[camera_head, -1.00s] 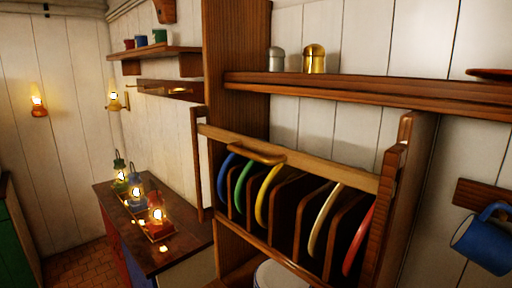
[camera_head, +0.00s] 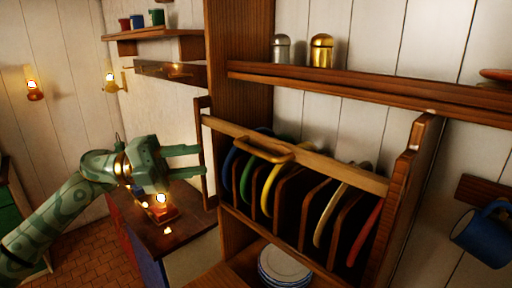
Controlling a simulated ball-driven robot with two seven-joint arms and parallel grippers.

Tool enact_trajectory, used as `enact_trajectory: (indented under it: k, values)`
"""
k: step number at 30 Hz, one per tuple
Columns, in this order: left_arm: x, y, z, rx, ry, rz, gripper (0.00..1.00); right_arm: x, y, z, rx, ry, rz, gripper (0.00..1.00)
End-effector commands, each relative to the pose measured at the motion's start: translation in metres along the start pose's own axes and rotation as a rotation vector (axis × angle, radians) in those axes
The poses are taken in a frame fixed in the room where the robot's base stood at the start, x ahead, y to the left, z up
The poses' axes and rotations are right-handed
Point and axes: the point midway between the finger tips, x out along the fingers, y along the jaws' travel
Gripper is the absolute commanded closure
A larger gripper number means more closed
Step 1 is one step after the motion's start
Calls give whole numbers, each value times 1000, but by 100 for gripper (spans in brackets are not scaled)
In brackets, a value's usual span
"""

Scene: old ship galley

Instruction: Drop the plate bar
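The plate bar (camera_head: 325,166) is a wooden rail across the upper front of the plate rack (camera_head: 400,192), with a curved wooden handle (camera_head: 262,150) left of its middle. Coloured plates stand upright in the slots behind it: blue, green, yellow (camera_head: 268,190), cream (camera_head: 326,218) and red (camera_head: 365,236). My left gripper (camera_head: 202,160) is open and empty, its two fingers pointing right toward the rack's left post, left of the bar's end and apart from the handle. Whether a finger touches the post cannot be told. My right gripper is not in view.
A shelf (camera_head: 390,92) above the rack carries a silver shaker (camera_head: 281,50) and a brass shaker (camera_head: 321,50). A blue mug (camera_head: 482,236) hangs at right. Pale stacked plates (camera_head: 284,264) sit below the rack. A lit lantern (camera_head: 161,204) stands on the counter behind my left arm.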

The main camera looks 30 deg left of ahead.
Motion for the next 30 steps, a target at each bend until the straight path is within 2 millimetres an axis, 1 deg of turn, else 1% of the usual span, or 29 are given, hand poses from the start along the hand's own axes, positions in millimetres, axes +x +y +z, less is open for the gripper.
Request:
enact_trajectory:
  k: [1, 9, 12, 15, 18, 21, 28, 29, 30]
  values:
    - [13, -7, 0, 2, 2, -6, 66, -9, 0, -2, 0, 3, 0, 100]
    - [82, -8, 1, 0, 1, -7, 66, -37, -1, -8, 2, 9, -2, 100]
    - [102, -6, 1, 0, -1, -7, 66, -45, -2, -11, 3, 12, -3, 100]
    - [117, -4, 1, -1, -2, -5, 66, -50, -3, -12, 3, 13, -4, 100]
    - [126, -3, 1, -2, -3, -4, 66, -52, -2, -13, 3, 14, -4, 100]
    - [130, -2, 1, -2, -2, -3, 66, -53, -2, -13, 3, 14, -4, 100]
    - [130, 0, 1, -2, -3, -3, 66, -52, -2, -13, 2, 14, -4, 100]
    - [130, 0, 1, -2, -3, -3, 68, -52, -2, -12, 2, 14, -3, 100]
    - [130, 0, 1, -2, -3, -3, 80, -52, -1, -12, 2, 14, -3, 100]
